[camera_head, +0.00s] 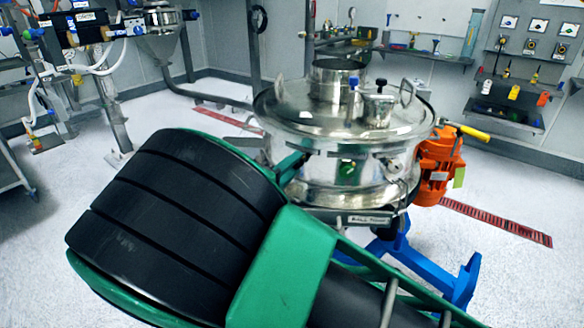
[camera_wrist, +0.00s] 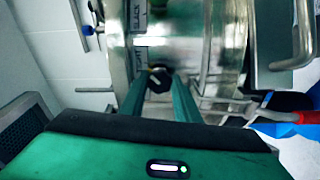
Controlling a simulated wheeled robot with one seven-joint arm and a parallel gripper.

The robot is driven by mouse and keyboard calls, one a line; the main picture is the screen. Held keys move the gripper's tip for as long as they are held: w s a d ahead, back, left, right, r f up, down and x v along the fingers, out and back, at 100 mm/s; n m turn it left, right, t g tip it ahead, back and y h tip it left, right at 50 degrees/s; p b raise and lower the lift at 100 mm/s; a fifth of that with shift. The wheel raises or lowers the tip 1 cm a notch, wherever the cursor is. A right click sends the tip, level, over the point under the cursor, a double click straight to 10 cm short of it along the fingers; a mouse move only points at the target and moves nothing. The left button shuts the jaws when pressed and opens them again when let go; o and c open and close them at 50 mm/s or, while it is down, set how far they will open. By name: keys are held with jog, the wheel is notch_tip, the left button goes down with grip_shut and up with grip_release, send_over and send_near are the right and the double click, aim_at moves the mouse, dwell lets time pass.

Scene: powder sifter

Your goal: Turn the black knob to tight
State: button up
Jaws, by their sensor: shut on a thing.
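The black knob (camera_wrist: 159,79) sits on the side of the shiny steel sifter (camera_wrist: 205,60), upper middle in the wrist view. My gripper (camera_wrist: 159,84) reaches up to it, with one green finger on each side of the knob, and is shut on it. The fingertips lie close against the knob's sides; the exact contact is hard to see. In the head view the round steel sifter (camera_head: 340,125) stands in the middle, with my green and black arm in front of its left side. I cannot make out the knob there.
A red-handled lever (camera_wrist: 300,117) lies right of the fingers in the wrist view. An orange motor (camera_head: 438,165) and a yellow handle (camera_head: 470,131) stick out at the sifter's right. A blue stand (camera_head: 440,280) is below.

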jog(key=shift+d+f, duration=0.1)
jog(key=shift+f, duration=0.15)
jog(key=o, duration=1)
jog(key=shift+o, duration=0.2)
jog(key=shift+r, duration=0.1)
jog(key=shift+s, duration=0.1)
jog(key=v, duration=1)
jog(key=shift+s+a, duration=0.2)
jog(key=shift+a, duration=0.05)
